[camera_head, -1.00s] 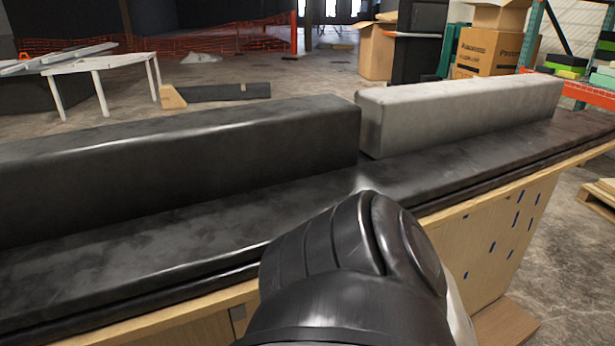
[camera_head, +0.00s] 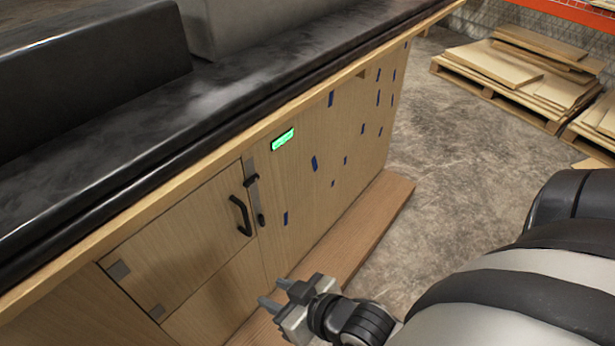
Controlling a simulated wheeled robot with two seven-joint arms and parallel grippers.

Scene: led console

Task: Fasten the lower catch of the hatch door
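The hatch door (camera_head: 175,235) is a light wooden panel in the console front and looks shut, flush with it. It has a black bar handle (camera_head: 240,215) near its right edge. A grey metal strip beside that edge carries a dark upper catch (camera_head: 251,181) and a dark lower catch (camera_head: 261,219). The lower catch appears to hang downward; whether it grips the door is too small to tell. My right gripper (camera_head: 275,293) is below the lower catch, apart from the door, with its two fingers spread and nothing between them. My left gripper is not in view.
A lit green display (camera_head: 283,139) sits right of the hatch. Several blue marks dot the panel. The dark countertop (camera_head: 150,125) overhangs above. A wooden ledge (camera_head: 365,225) runs along the base. Pallets with boards (camera_head: 500,75) stand at the back right, with clear floor between.

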